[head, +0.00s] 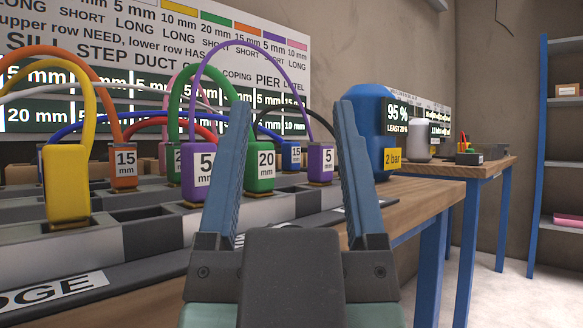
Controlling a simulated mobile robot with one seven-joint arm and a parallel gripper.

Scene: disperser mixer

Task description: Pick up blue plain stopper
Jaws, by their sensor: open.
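My gripper (294,118) is open, with its two blue-grey fingers spread wide and nothing held between them. It reaches forward over the right part of a bench rack (30,260) of corded blocks. A small blue block (291,155) with a 15 mm label stands at the back of the rack, seen between the fingers and beyond them. A blue cord (90,119) arches low behind the other blocks, and a sliver of blue shows behind the yellow block at the left. I cannot make out for certain which blue piece is the plain stopper.
Yellow (67,185), orange (124,168), purple (198,178), green (260,171) and a second purple (321,163) block crowd the rack, with cords arching above. A large blue tank (368,130) stands right of my gripper. Another table (470,168) and a blue-framed shelf are farther right.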

